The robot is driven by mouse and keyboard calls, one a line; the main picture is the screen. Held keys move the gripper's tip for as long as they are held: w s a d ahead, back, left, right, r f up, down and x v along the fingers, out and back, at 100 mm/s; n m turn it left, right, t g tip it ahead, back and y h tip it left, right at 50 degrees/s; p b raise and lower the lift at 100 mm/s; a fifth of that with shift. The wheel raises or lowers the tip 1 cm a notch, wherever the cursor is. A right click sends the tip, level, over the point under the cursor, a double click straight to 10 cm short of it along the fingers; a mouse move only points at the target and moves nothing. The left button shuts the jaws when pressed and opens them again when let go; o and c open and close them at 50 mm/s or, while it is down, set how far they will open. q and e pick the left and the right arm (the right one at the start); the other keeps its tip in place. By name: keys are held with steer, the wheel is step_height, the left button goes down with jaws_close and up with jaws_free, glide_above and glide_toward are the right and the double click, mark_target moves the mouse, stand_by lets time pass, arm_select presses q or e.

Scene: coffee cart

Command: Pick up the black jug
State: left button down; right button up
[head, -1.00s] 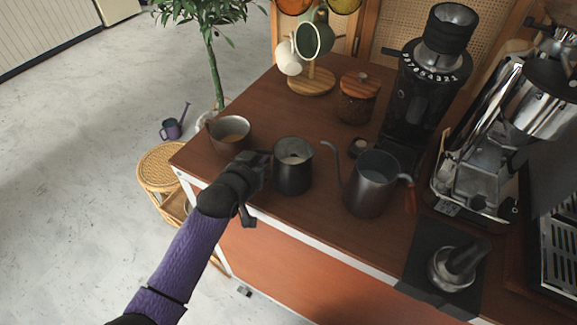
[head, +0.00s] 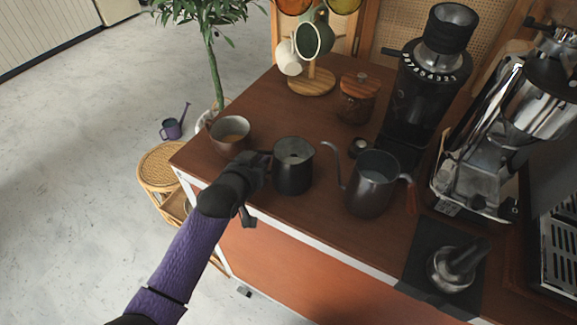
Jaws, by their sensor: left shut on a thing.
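The black jug (head: 294,172) is a small dark pitcher with an open top. It stands upright on the brown cart top, near the front edge. My left gripper (head: 262,165) is at the jug's left side, where its handle is, and is shut on it. The handle itself is mostly hidden by the gripper. I cannot tell any gap between the jug's base and the cart top. My right gripper is not in view.
A metal cup (head: 231,139) is close behind my left gripper. A gooseneck kettle (head: 371,185) stands to the jug's right. Beyond are a wooden-lidded jar (head: 358,100), a mug tree (head: 311,82), a grinder (head: 425,100) and an espresso machine (head: 490,150). A tamper (head: 455,262) sits front right.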

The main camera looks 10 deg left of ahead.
arm_select(q)
step_height(320, 180, up, 18)
steer(key=p, duration=0.7)
